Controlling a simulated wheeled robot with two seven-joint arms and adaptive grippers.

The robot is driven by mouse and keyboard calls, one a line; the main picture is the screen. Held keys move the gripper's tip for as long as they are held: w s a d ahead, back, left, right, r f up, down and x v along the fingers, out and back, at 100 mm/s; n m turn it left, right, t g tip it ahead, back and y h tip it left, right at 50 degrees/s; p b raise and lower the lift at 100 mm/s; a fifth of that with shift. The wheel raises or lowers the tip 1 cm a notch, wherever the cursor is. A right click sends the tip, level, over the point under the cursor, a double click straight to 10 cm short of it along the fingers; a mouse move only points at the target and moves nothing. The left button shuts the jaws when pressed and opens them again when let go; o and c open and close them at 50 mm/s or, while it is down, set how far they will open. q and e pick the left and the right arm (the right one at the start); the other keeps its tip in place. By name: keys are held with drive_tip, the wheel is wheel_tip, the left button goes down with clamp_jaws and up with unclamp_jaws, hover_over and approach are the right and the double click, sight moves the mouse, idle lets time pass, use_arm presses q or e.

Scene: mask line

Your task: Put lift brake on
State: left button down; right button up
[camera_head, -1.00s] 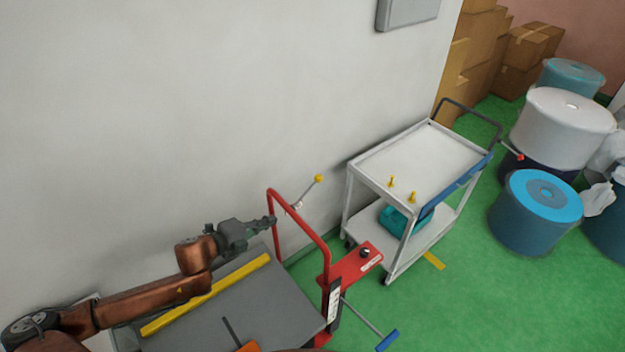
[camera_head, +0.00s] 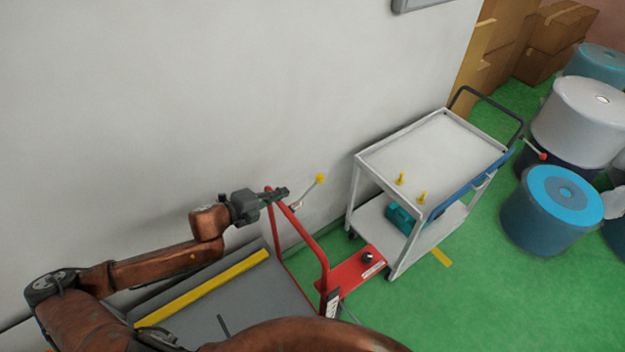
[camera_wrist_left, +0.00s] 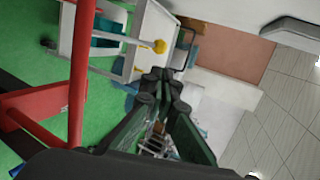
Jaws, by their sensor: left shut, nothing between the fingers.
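The lift has a grey platform (camera_head: 262,290) with a yellow strip and a red tube handle (camera_head: 318,255). A thin lever with a yellow knob (camera_head: 320,179) sticks up beside the handle's top. My left gripper (camera_head: 284,193) is shut and empty, at the top of the red handle, left of the knob and apart from it. In the left wrist view the yellow knob (camera_wrist_left: 160,46) shows just beyond the fingertips (camera_wrist_left: 163,76), and the red handle (camera_wrist_left: 80,75) is at the left. My right gripper is not in view.
A white trolley (camera_head: 434,150) stands right of the lift, with yellow pegs on top and a teal item (camera_head: 398,218) below. Blue and white rolls (camera_head: 550,210) stand farther right. The wall is close behind the lift. Green floor is clear in front of the trolley.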

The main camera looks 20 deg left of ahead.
use_arm(q)
drive_tip(key=p, duration=0.1)
approach(317, 179)
drive_tip(key=p+x, duration=0.1)
drive_tip(key=x, duration=0.5)
drive_tip(key=shift+w+d+f, duration=0.25)
drive_tip(key=shift+w, duration=0.05)
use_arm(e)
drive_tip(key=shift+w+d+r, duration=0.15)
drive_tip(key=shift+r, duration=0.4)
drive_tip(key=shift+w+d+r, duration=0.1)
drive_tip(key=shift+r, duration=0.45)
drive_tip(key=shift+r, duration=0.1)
